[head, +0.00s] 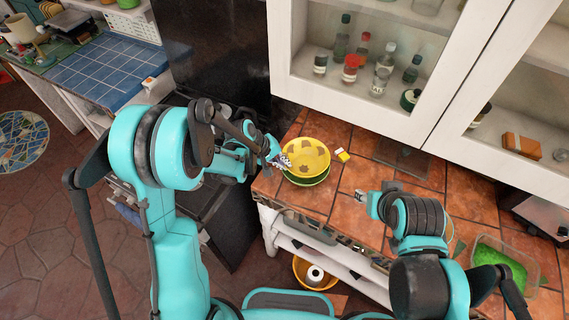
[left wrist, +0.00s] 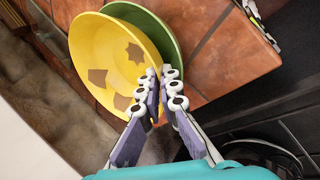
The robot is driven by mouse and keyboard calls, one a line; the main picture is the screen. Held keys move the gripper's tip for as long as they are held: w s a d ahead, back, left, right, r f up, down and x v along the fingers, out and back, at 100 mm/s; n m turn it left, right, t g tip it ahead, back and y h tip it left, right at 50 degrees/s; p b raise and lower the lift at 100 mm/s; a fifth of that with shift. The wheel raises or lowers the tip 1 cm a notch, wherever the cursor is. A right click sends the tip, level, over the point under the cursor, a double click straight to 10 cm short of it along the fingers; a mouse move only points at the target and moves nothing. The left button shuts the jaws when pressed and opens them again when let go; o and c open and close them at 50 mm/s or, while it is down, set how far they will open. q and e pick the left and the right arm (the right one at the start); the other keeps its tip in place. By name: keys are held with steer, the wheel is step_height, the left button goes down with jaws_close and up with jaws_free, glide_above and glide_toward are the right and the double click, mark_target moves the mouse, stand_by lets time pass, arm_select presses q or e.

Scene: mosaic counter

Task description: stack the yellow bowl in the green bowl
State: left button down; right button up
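The yellow bowl (head: 306,150), with brown patches inside, is at the counter's left end in the head view. The green bowl (head: 308,182) shows as a rim below it. In the left wrist view, the yellow bowl (left wrist: 112,62) covers most of the green bowl (left wrist: 160,32). I cannot tell whether the bowls touch. My left gripper (head: 281,161) is at the yellow bowl's left rim; its fingers (left wrist: 161,85) are close together, pinching that rim. My right gripper (head: 362,196) is over the counter to the right, apart from the bowls; its fingers are too small to judge.
A small yellow-and-white item (head: 342,155) lies right of the bowls on the tiled counter (head: 345,178). A glass-front cabinet (head: 415,125) hangs above the back. A clear container with green contents (head: 500,262) stands far right. A yellow-orange bowl (head: 302,273) is on the shelf below.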

arm_select(q)
steer(key=shift+f+b, duration=0.6)
steer(key=shift+b, duration=0.15)
steer(key=c, duration=1.7)
jaws_free()
steer(key=shift+r, duration=0.15)
